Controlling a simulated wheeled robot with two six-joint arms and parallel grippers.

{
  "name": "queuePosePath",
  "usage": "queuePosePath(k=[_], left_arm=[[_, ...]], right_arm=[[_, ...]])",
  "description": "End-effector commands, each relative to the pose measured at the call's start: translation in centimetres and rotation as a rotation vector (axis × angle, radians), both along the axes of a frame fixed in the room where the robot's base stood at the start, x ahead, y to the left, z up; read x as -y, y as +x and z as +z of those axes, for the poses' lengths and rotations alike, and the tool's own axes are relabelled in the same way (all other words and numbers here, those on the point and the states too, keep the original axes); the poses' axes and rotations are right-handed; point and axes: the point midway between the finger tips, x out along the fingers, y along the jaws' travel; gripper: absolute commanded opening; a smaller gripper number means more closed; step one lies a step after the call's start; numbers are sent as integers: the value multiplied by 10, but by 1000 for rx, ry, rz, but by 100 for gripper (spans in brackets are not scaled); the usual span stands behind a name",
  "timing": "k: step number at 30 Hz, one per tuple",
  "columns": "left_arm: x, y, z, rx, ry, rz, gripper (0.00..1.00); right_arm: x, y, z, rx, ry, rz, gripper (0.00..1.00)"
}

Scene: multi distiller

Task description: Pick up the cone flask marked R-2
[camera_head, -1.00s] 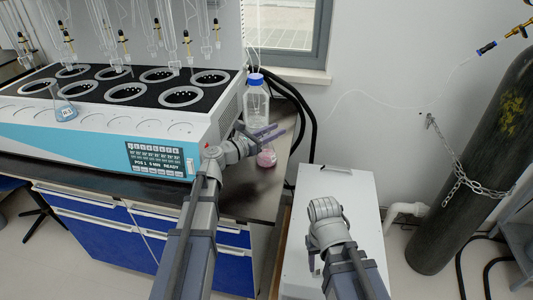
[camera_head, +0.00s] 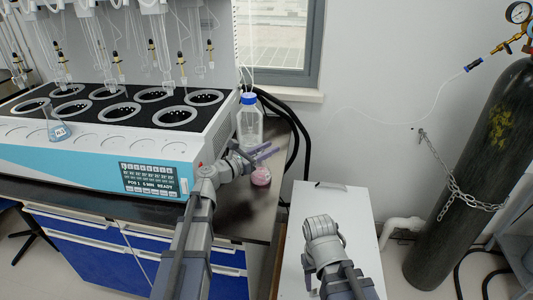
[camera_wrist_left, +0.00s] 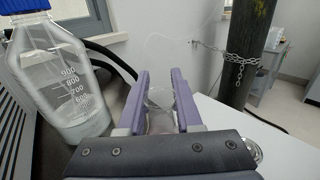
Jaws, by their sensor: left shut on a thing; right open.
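A small cone flask with pink liquid (camera_head: 261,177) is at the right end of the dark bench; I cannot read a mark on it. My left gripper (camera_head: 254,154) is shut on its upper part, with the pink body showing below the purple fingers. In the left wrist view the clear glass (camera_wrist_left: 160,98) sits between the two fingers (camera_wrist_left: 160,92). I cannot tell whether its base touches the bench. Another cone flask (camera_head: 57,130), with bluish liquid and a blurred label, stands on the distiller's front ledge. My right gripper (camera_head: 309,272) is low over the white box, its fingers mostly hidden.
A blue-capped clear bottle (camera_head: 249,122) stands close behind my left gripper and is large in the left wrist view (camera_wrist_left: 62,85). The distiller (camera_head: 100,150) fills the left. A white box (camera_head: 350,205) and a chained gas cylinder (camera_head: 470,170) are at the right.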

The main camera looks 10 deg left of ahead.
Motion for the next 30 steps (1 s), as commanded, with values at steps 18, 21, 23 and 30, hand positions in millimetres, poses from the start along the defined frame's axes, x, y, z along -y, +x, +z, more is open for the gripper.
queuePosePath(k=[18,21,23,30], left_arm=[[0,0,34,1,-1,0,0],[0,0,42,1,-1,0,0],[0,0,48,1,-1,0,0],[0,0,71,1,-1,0,0]], right_arm=[[0,0,33,0,0,0,50],[0,0,42,0,0,0,50],[0,0,48,0,0,0,50],[0,0,71,0,0,0,50]])
